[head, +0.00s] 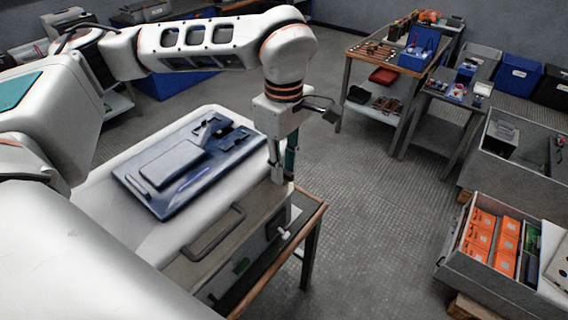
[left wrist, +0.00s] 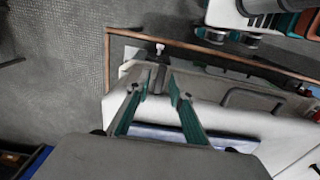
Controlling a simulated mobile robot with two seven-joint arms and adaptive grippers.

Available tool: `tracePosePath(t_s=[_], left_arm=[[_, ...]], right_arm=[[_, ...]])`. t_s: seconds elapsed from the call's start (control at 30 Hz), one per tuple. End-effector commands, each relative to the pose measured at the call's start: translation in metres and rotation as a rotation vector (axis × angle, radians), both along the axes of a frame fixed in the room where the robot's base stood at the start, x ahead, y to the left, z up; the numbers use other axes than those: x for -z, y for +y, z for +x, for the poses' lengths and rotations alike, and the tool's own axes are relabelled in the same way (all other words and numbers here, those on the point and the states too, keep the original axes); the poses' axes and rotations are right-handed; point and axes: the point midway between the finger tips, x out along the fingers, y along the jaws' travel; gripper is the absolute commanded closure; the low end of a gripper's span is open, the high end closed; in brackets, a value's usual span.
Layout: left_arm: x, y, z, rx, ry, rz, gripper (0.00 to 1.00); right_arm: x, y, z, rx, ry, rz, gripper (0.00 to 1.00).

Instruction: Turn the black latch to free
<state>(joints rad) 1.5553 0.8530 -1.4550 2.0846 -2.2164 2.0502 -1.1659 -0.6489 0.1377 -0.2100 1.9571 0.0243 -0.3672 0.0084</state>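My left gripper (head: 282,172) hangs pointing down at the far right corner of the grey cabinet's front edge (head: 228,232). In the left wrist view its two teal-padded fingers (left wrist: 158,84) stand apart, open. A dark bar-like piece (left wrist: 158,76), which may be the black latch, shows between and just beyond the fingertips. I cannot tell whether they touch it. In the head view the gripper hides that spot. A white knob (head: 284,234) on the cabinet front also shows in the left wrist view (left wrist: 160,48). What seems to be my right gripper (left wrist: 230,38) shows there too.
A bar handle (head: 214,234) sits on the cabinet's front edge. A dark blue panel (head: 188,160) lies on the white top. The wooden table edge (head: 272,258) runs along the front. Tool tables (head: 390,66) and crates stand at right, with clear floor between.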

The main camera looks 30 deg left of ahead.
Motion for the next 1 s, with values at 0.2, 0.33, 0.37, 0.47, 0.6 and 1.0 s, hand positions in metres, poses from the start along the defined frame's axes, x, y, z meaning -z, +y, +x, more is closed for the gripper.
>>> tracePosePath(t_s=[0.2,0.33,0.37,0.47,0.6,1.0], left_arm=[[0.0,0.0,0.0,0.0,0.0,0.0,1.0],[0.0,0.0,0.0,-0.005,0.0,0.0,1.0],[0.0,0.0,0.0,-0.009,0.0,0.0,1.0],[0.0,0.0,0.0,-0.029,0.0,0.0,1.0],[0.0,0.0,0.0,-0.089,-0.001,0.0,1.0],[0.001,0.0,0.001,-0.423,-0.003,0.0,1.0]], right_arm=[[0.0,0.0,0.0,0.0,0.0,0.0,0.41],[0.001,0.0,0.0,0.0,0.0,0.0,0.41],[0.001,0.0,0.0,0.0,0.0,0.0,0.41],[0.002,0.0,0.0,0.0,0.0,0.0,0.41],[0.004,0.001,0.001,-0.001,-0.004,0.003,0.41],[0.022,0.002,0.001,-0.002,-0.005,0.004,0.41]])
